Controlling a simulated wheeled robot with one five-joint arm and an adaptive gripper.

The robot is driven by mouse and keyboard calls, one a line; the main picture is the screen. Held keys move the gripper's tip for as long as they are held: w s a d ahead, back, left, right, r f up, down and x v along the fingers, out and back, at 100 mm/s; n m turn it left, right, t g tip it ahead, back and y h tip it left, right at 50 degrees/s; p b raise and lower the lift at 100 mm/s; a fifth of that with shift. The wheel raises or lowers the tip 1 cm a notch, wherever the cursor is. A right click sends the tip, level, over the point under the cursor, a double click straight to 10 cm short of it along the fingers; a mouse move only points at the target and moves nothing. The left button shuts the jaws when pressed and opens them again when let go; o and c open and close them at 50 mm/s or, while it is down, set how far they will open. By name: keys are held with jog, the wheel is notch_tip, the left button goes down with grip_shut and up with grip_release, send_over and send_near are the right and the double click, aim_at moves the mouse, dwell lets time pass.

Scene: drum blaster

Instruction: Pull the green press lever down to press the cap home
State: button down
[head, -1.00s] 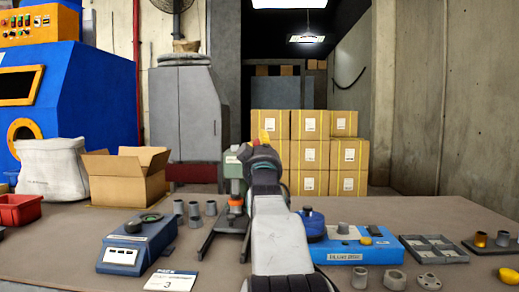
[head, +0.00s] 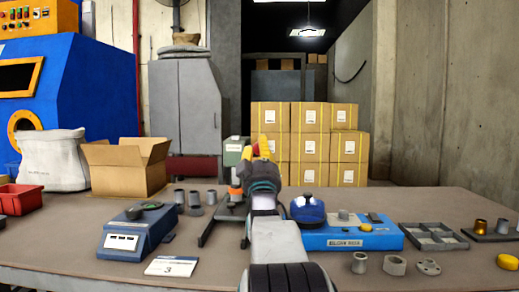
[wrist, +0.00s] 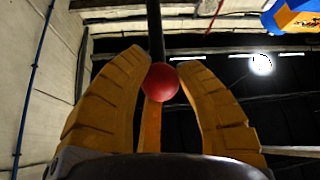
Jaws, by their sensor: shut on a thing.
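The green press (head: 233,154) stands on the table on dark splayed feet, partly behind my arm, with an orange part (head: 236,193) low on it. In the wrist view a red ball knob (wrist: 160,82) on a dark rod (wrist: 155,30) sits between the yellow fingers of my gripper (wrist: 163,88). The fingers are shut on this knob, the lever's end. In the head view my gripper (head: 262,147) is at the height of the press head, just right of it. The cap and the lower press are too small or hidden to judge.
A blue scale (head: 138,232) and card (head: 172,266) lie left of my arm. A blue fixture (head: 345,237) and grey tray (head: 437,238) lie right, with several loose metal parts in front. A cardboard box (head: 125,168) and red bin (head: 20,198) stand at the left.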

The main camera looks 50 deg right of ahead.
jog(key=c, duration=0.8)
grip_release()
jog(key=shift+c, duration=0.2)
jog(key=v, duration=1.2)
jog(key=shift+a, duration=0.1)
jog(key=shift+r, duration=0.15)
